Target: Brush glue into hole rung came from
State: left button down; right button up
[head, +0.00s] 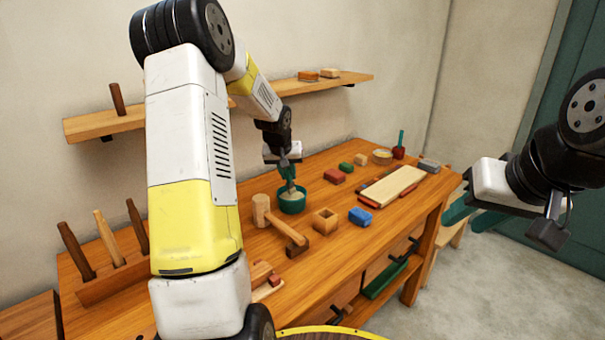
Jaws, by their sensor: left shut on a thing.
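My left gripper (288,176) is at the green pot (292,206) on the workbench, its fingers pointing down over the rim. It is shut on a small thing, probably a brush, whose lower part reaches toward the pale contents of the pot. The fingers hide most of it. My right gripper (472,213) is at the right, beyond the bench's right end, with its green fingers apart and nothing seen between them. A pale wooden piece of furniture (453,236), possibly a stool, is partly hidden behind the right gripper. No rung hole can be made out.
Chisel-like tools (108,238) stand at the left. A shelf (345,83) hangs above.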

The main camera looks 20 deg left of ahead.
pick_arm(q)
jog(key=shift+r, duration=2.9)
